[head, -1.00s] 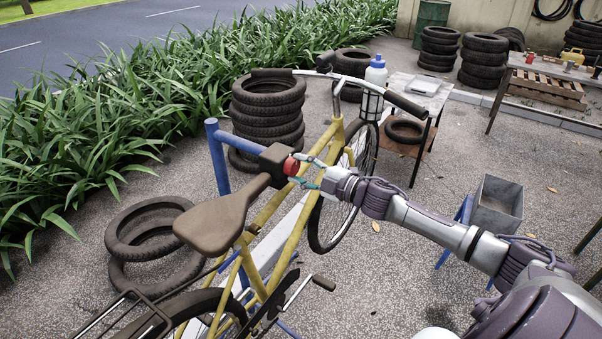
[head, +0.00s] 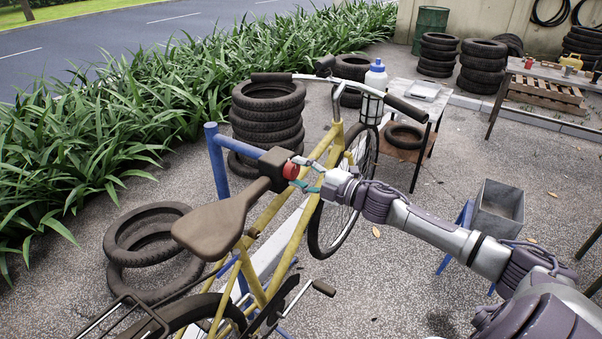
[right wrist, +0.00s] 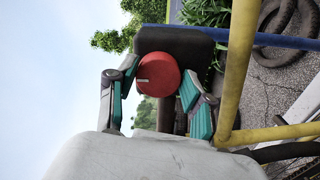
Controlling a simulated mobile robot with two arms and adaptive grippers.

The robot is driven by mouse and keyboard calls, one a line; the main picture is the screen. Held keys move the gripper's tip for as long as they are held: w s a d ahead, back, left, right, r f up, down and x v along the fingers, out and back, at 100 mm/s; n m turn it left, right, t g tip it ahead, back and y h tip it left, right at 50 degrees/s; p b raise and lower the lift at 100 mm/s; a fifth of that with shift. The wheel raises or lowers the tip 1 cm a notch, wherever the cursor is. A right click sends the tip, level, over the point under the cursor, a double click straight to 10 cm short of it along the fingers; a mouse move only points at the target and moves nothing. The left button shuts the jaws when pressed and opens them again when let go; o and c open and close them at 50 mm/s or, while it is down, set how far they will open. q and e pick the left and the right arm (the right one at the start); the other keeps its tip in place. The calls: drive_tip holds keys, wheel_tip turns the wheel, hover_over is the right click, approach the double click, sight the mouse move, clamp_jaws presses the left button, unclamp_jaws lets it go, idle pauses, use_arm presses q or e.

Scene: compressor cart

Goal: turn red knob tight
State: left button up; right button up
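The round red knob (head: 290,170) sits on a dark clamp block (head: 273,160) at the top of the blue stand, just ahead of the bicycle saddle (head: 217,220). My right gripper (head: 297,172) reaches it from the right, its two teal-padded fingers spread on either side of the knob. In the right wrist view the knob (right wrist: 158,75) shows a short pale mark on its left side. It appears between the open fingertips (right wrist: 158,80), with a small gap at left; contact on the right side is unclear. My left gripper is out of view.
The yellow bicycle frame (head: 300,240) runs close beside my right gripper; its tube also shows in the right wrist view (right wrist: 240,70). Stacked tyres (head: 268,115) stand behind. A grey metal bin (head: 497,210) stands at the right. Open ground lies between it and the bicycle.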

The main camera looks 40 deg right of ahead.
drive_tip(key=shift+o, duration=1.4)
drive_tip(key=v, duration=1.2)
